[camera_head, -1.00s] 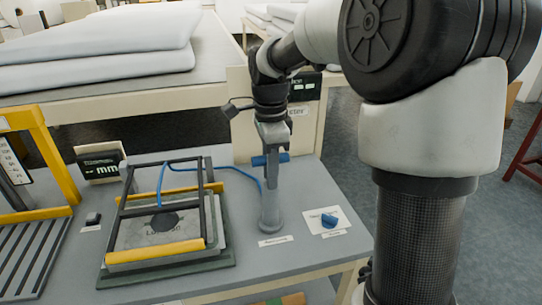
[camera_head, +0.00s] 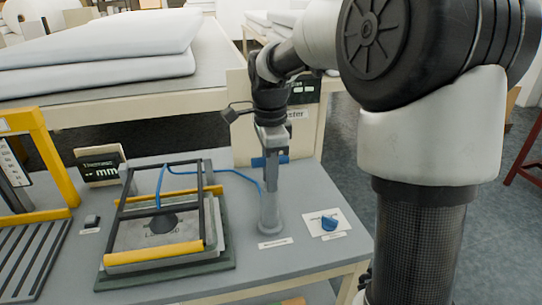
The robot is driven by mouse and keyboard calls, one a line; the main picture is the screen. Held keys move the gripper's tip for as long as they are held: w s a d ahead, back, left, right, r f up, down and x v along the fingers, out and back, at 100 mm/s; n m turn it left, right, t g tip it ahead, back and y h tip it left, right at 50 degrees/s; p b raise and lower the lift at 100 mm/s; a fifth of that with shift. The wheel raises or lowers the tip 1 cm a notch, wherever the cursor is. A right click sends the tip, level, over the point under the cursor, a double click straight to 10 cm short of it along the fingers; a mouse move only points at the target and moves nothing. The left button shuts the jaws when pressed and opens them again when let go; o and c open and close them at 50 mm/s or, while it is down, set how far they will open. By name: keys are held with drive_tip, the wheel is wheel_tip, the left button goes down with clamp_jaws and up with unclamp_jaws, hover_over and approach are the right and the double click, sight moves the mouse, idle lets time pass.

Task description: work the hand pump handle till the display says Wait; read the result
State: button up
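The hand pump (camera_head: 270,212) is a grey upright cylinder on the grey bench, with a blue crossbar handle (camera_head: 258,162) at its top. My gripper (camera_head: 272,146) points down at the handle, in line with the pump. The handle's middle is hidden behind it, and I cannot tell if the fingers are closed around it. A dark display (camera_head: 305,90) stands behind on a cream panel (camera_head: 310,140). My arm covers part of it, and its text is too small to read. A blue hose (camera_head: 238,175) runs from the pump to a black frame (camera_head: 207,205) over a grey pad.
A blue knob (camera_head: 329,223) sits on a white plate right of the pump. A yellow frame (camera_head: 50,160) and a small "mm" display (camera_head: 100,165) stand at left. White wadding slabs (camera_head: 100,55) lie on the table behind. The bench's front right is clear.

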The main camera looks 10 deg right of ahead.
drive_tip(key=shift+s+f, duration=0.3)
drive_tip(key=shift+f, duration=0.45)
drive_tip(key=shift+w+r+g+p, duration=0.15)
drive_tip(key=shift+r+g+p, duration=0.15)
drive_tip(key=shift+r+p, duration=0.7)
wheel_tip(320, 180, up, 8)
drive_tip(key=p, duration=0.6)
drive_tip(key=shift+p, duration=0.3)
drive_tip(key=shift+r, duration=0.1)
drive_tip(key=shift+w+r+p, duration=0.1)
drive_tip(key=shift+r+p, duration=0.5)
wheel_tip(320, 180, up, 6)
drive_tip(key=p, duration=0.5)
